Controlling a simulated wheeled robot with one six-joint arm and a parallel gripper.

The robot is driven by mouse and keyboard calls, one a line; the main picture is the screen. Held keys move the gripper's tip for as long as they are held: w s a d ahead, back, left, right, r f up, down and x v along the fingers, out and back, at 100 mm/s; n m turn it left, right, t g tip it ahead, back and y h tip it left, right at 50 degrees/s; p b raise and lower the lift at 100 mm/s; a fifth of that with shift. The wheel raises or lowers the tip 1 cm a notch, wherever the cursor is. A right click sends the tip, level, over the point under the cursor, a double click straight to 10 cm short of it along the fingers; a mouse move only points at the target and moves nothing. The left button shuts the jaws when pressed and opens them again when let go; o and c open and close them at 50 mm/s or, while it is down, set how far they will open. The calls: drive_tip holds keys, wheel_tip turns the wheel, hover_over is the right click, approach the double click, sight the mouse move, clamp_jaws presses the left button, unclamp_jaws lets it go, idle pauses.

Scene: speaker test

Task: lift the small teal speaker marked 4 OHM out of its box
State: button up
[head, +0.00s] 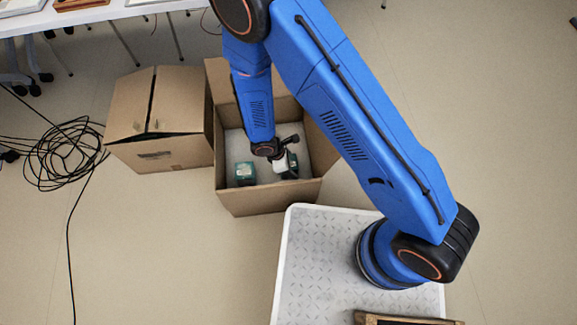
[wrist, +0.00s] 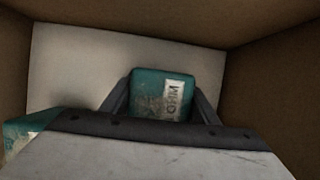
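An open cardboard box (head: 262,198) with a pale bottom stands on the floor. My gripper (head: 289,166) reaches down into its right part. In the wrist view a scuffed teal speaker (wrist: 150,92) lies between the two fingers of my gripper (wrist: 162,92). Its white label reads OHM; the character before that is hidden by my gripper's body. The fingers are close along both its sides; I cannot tell whether they press on it. A second teal speaker (head: 245,173) sits apart at the left of the box; its edge shows in the wrist view (wrist: 22,130).
The box walls (wrist: 275,85) rise close around my gripper. Another cardboard box (head: 160,125) stands against the left side. A black cable coil (head: 62,150) lies on the floor farther left. A white table (head: 90,15) is at the back left. A wooden-edged tray (head: 400,319) shows at the bottom.

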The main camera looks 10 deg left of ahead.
drive_tip(key=c, duration=0.8)
drive_tip(key=shift+r, duration=0.1)
drive_tip(key=shift+r, duration=4.95)
wheel_tip(320, 180, up, 27)
